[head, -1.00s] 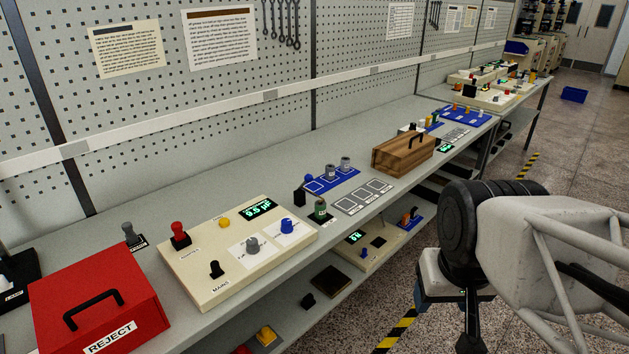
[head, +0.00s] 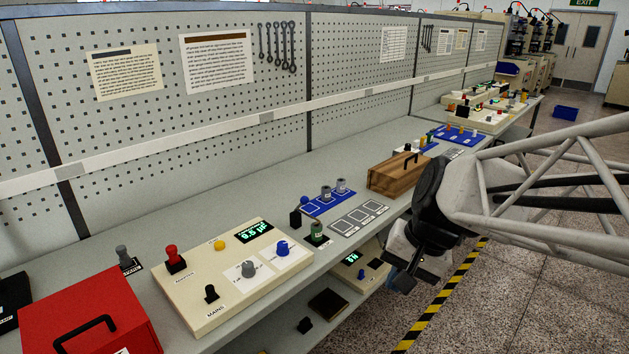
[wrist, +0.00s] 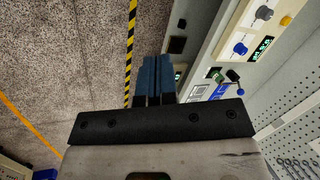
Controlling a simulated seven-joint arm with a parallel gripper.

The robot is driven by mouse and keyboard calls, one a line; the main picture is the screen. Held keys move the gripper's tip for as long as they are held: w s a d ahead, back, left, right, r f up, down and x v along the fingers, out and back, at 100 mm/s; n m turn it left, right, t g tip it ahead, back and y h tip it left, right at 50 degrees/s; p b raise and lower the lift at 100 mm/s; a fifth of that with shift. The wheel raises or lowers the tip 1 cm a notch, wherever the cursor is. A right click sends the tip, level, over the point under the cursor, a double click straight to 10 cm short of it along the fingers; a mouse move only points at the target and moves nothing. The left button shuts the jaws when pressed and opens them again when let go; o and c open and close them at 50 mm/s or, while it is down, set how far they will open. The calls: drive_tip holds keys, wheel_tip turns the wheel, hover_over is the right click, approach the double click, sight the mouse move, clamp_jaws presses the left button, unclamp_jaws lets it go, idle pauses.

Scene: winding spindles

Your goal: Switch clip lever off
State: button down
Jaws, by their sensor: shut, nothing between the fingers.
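No label reading "clip" can be made out, so I cannot tell for sure which lever is the clip lever. A small lever with a blue ball (head: 304,201) stands beside a black block (head: 295,218) at the left end of a blue tray; a blue-ball lever (wrist: 239,91) also shows in the wrist view. My gripper (head: 403,283) hangs off the bench's front edge, right of the panels and apart from them. In the wrist view its blue-padded fingers (wrist: 153,75) are together, with nothing between them.
A cream panel (head: 200,318) carries a red lever (head: 174,257), a black lever (head: 211,293), knobs and a display. A red reject box (head: 90,310) stands at left. A wooden box (head: 396,176) stands beyond the blue tray (head: 322,208). A lower shelf holds another panel (head: 350,280).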

drive_tip(key=w+a+f+m+y, duration=0.2)
drive_tip(key=w+m+y, duration=0.15)
drive_tip(key=w, duration=0.75)
drive_tip(key=w+a+f+m+y, duration=0.25)
drive_tip(key=w+m, duration=0.25)
drive_tip(key=w, duration=0.5)
drive_tip(key=w+d+f+m+t+y, duration=0.2)
drive_tip(key=w+f+m, duration=0.2)
drive_tip(key=w, duration=0.5)
drive_tip(key=w+d+f+m+t+y, duration=0.1)
drive_tip(key=w+f+m+t+y, duration=0.1)
drive_tip(key=w, duration=0.7)
drive_tip(key=shift+w+d+f+m+t, duration=0.35)
drive_tip(key=shift+f+m+t, duration=0.45)
drive_tip(key=shift+f, duration=0.4)
drive_tip(key=shift+a, duration=0.1)
drive_tip(key=w+a, duration=0.5)
drive_tip(key=a, duration=0.7)
drive_tip(key=shift+f, duration=0.25)
